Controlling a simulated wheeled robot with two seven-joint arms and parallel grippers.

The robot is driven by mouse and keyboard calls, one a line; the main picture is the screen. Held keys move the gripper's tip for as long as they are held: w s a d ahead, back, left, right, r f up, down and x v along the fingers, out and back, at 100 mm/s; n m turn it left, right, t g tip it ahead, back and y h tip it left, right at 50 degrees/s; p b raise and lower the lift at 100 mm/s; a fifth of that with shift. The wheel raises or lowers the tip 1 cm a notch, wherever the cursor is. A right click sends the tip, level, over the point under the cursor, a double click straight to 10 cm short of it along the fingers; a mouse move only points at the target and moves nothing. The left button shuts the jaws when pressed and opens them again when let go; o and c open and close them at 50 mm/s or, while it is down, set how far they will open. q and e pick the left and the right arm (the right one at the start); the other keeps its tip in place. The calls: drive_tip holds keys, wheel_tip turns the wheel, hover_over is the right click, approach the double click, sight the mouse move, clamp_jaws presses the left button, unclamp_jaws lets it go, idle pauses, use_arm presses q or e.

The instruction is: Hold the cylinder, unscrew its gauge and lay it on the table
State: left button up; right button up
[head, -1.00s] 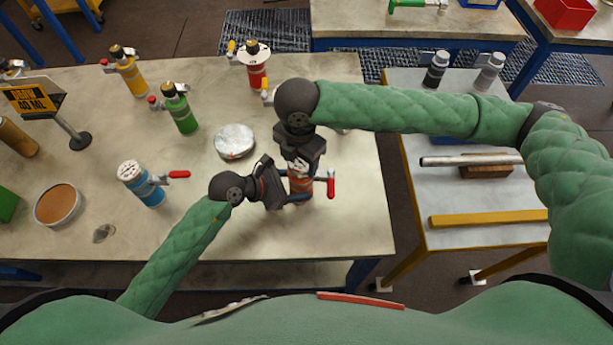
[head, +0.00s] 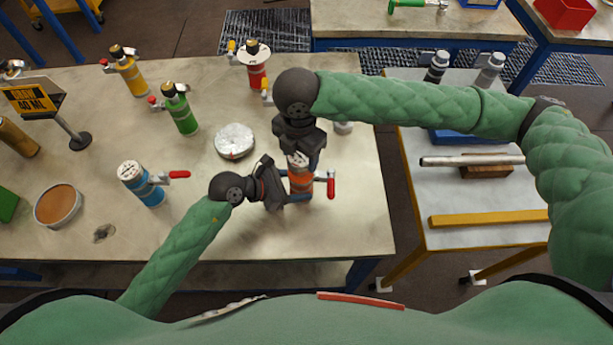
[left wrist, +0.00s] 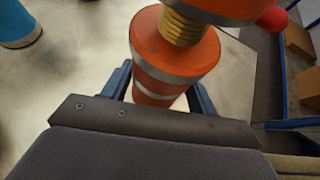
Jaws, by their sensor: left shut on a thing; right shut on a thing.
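The orange cylinder with white bands (head: 301,184) stands on the near right part of the table. My left gripper (head: 291,199) is shut around its body; in the left wrist view the cylinder (left wrist: 158,75) sits between the blue fingers. Above its top is a brass threaded neck (left wrist: 182,28) under a wider orange piece, the gauge (left wrist: 225,8); I cannot tell how deep the thread sits. A red lever (head: 331,185) sticks out to the right. My right gripper (head: 302,158) is shut on the gauge from above and partly hides its white face.
A blue vessel (head: 141,183), a green one (head: 180,109), a yellow one (head: 130,73) and a red one (head: 256,70) stand on the table (head: 230,210). A silver round lid (head: 234,140) lies left of my right gripper. Bare tabletop lies between the blue vessel and my left gripper.

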drive_tip(key=shift+r, duration=0.15)
drive_tip(key=shift+r, duration=2.35)
use_arm(q)
drive_tip(key=o, duration=1)
drive_tip(key=shift+c, duration=0.2)
drive_tip(key=shift+a, duration=0.1)
drive_tip(key=v, duration=1.1)
drive_tip(key=shift+a+r, duration=0.15)
drive_tip(key=shift+a, duration=0.2)
drive_tip(key=shift+s, duration=0.15)
